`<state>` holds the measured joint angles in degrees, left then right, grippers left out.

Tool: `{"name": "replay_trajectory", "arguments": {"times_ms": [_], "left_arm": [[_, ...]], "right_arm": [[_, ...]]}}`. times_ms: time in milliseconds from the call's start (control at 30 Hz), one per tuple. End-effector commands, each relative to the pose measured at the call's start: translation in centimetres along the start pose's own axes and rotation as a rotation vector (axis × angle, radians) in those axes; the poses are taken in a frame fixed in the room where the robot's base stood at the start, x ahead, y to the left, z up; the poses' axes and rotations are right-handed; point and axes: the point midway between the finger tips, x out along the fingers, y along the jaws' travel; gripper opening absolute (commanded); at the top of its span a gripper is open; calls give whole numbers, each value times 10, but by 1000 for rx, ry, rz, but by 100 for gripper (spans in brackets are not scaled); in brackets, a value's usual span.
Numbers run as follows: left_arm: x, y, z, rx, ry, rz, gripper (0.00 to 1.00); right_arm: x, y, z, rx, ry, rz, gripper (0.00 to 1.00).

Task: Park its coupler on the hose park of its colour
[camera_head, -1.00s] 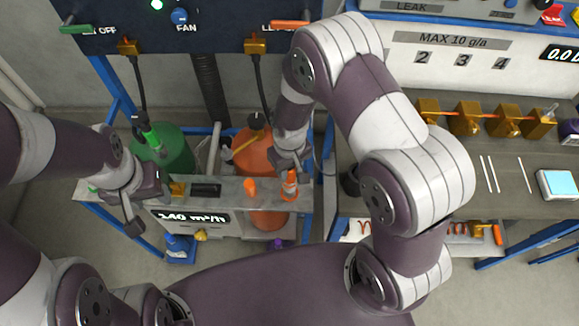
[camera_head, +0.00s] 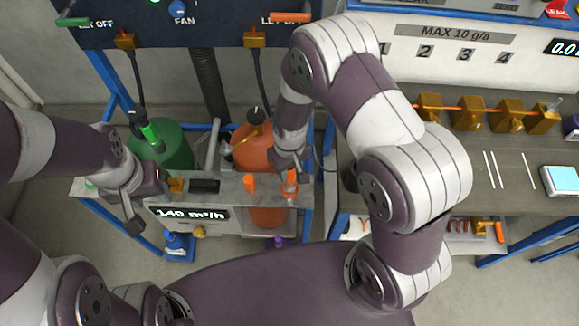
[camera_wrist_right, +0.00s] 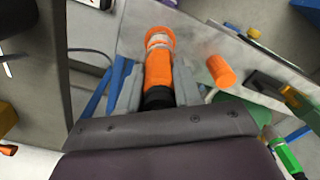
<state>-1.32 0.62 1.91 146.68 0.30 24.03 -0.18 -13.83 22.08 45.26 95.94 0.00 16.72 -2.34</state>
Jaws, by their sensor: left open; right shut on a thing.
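My right gripper (camera_head: 290,172) is shut on an orange coupler (camera_head: 290,188). In the right wrist view the coupler (camera_wrist_right: 158,68) lies between the two fingers (camera_wrist_right: 158,88), with a pale ring near its far end. It is above or at the right end of the grey shelf (camera_head: 222,188); I cannot tell whether it touches. An orange peg (camera_head: 249,183) stands on the shelf just left of it, apart from it, and also shows in the wrist view (camera_wrist_right: 220,71). My left gripper (camera_head: 145,208) is open at the shelf's left end. A green coupler (camera_head: 149,132) is by the green cylinder.
A green cylinder (camera_head: 172,150) and an orange cylinder (camera_head: 256,150) stand behind the shelf. A brass block (camera_head: 176,185) and a dark block (camera_head: 205,186) sit on the shelf. A workbench (camera_head: 465,185) with brass blocks (camera_head: 467,113) is at right.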

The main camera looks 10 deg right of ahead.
Motion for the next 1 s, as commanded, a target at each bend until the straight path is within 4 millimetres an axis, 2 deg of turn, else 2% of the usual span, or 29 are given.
{"name": "replay_trajectory", "arguments": {"times_ms": [233, 267, 300, 333, 667, 767, 1000], "left_arm": [[5, 0, 1, 0, 0, 0, 49], [4, 0, 0, 0, 0, 0, 49], [4, 0, 0, 0, 0, 0, 49], [4, 0, 0, 0, 0, 0, 49], [5, 0, 1, 0, 0, 0, 49], [7, 0, 1, 0, 0, 0, 49], [12, 0, 2, 0, 0, 0, 49]], "right_arm": [[7, 0, 0, 0, 1, 0, 0], [6, 0, 0, 0, 1, 0, 43], [6, 0, 0, 0, 1, 0, 56], [6, 0, 0, 0, 1, 0, 63], [2, 0, 0, 0, 0, 0, 63], [-16, 0, -1, 0, 5, 0, 63], [-81, 0, -2, 0, 7, 0, 63]]}}
